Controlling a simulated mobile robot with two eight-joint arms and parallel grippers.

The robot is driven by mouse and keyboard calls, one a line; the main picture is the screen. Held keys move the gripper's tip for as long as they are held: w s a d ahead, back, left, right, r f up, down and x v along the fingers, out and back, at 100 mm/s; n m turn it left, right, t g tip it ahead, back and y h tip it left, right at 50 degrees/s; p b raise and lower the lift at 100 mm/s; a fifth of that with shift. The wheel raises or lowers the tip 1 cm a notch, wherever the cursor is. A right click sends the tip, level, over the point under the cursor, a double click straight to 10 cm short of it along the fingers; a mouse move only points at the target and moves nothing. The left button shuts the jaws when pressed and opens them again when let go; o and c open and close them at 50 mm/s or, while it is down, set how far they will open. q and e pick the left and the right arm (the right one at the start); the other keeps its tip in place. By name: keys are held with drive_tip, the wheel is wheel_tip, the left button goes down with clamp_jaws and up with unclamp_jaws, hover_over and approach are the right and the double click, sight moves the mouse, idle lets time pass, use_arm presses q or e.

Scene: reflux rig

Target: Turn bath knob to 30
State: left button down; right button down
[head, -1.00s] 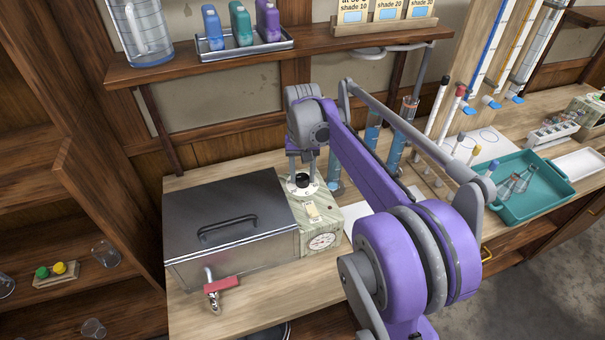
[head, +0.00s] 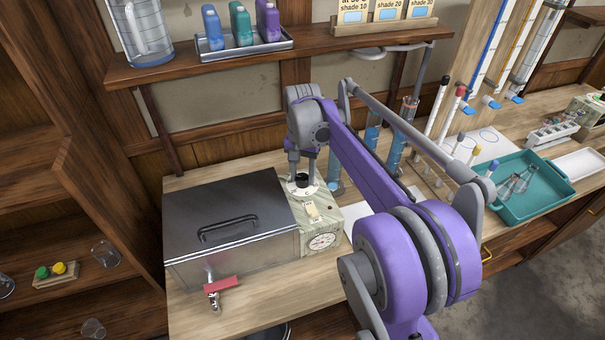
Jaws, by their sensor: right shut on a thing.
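The bath (head: 230,222) is a metal box with a lid and black handle, at the left of the bench. On its right side is a marbled control panel (head: 322,222) with a round gauge (head: 322,241) and a small cream switch (head: 312,211). The black bath knob (head: 302,181) sits on a white dial (head: 310,190) at the panel's back. My right gripper (head: 302,175) points down and is shut on the knob. The dial's numbers are too small to read. My left gripper is not in view.
A tap (head: 214,296) with a red handle sticks out from the bath's front. Blue-filled cylinders (head: 395,150) stand behind my right arm. A teal tray (head: 530,195) with glassware lies at the right. A shelf (head: 330,42) runs above the bath.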

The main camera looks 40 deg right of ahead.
sight(302, 177)
drive_tip(key=shift+c, duration=1.8)
unclamp_jaws()
wheel_tip(302, 177, up, 11)
drive_tip(key=shift+p, duration=0.35)
drive_tip(key=shift+f, duration=0.15)
